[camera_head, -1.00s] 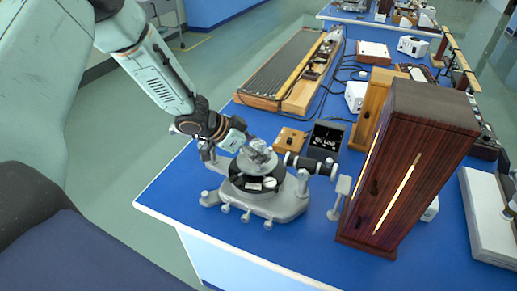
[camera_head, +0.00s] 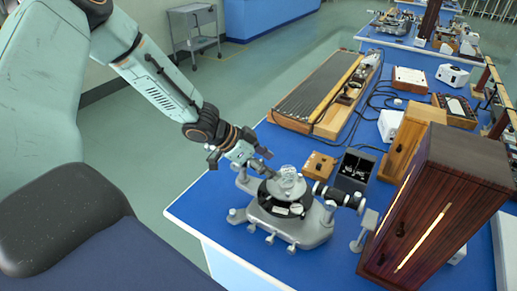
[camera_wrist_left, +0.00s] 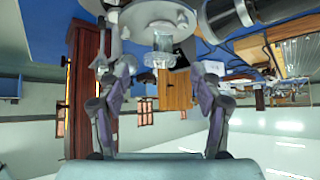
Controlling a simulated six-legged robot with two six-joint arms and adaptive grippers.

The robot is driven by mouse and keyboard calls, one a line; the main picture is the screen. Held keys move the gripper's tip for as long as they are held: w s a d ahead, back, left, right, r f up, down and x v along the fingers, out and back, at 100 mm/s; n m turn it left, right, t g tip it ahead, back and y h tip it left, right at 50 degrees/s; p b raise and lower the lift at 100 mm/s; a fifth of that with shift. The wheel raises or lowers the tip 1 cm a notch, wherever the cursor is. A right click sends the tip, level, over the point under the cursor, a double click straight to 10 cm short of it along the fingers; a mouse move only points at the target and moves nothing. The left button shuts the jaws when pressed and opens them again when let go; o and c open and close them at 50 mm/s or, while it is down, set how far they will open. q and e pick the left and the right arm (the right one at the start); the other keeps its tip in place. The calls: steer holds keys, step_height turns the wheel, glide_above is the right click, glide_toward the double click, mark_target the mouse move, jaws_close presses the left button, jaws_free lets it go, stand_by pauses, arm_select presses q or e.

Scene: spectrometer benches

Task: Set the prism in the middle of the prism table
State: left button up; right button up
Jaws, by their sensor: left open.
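The clear glass prism (camera_head: 288,173) stands on the round prism table (camera_head: 284,190) at the top of the grey spectrometer (camera_head: 290,228). It looks near the middle of the table, but I cannot tell how exactly. In the left wrist view the prism (camera_wrist_left: 164,45) shows beyond and between the fingertips, against the pale disc (camera_wrist_left: 140,22). My left gripper (camera_head: 262,160) is open and empty, just up and left of the prism and apart from it. Its two fingers (camera_wrist_left: 158,70) are spread wide in the wrist view. My right gripper is not in view.
A dark wooden cabinet (camera_head: 436,205) stands close to the right of the spectrometer. A small wooden block (camera_head: 320,164) and a black box (camera_head: 355,172) lie behind it. The telescope tube (camera_head: 337,195) sticks out to the right. The bench edge (camera_head: 190,232) is near at left.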

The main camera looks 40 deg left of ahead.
arm_select(q)
steer(key=shift+p+v, duration=1.8)
steer(key=shift+v, duration=0.4)
steer(key=s+d+f+n+g, duration=0.2)
steer(key=s+d+f+n, duration=0.1)
steer(key=s+d+f, duration=0.3)
steer(key=s+d+f+n+g, duration=0.1)
steer(key=s+d+f+n, duration=0.25)
steer(key=s+d, duration=0.45)
steer(key=s+a+f+n+g+y, duration=0.1)
steer(key=s+a+f+y, duration=0.1)
steer(key=s, duration=0.6)
steer(key=s+a+f+n+g+y, duration=0.1)
steer(key=s+y, duration=0.3)
steer(key=s, duration=0.5)
steer(key=shift+a+f+g, duration=0.35)
steer(key=shift+f+g, duration=0.45)
steer(key=shift+n, duration=0.25)
steer(key=shift+f, duration=0.15)
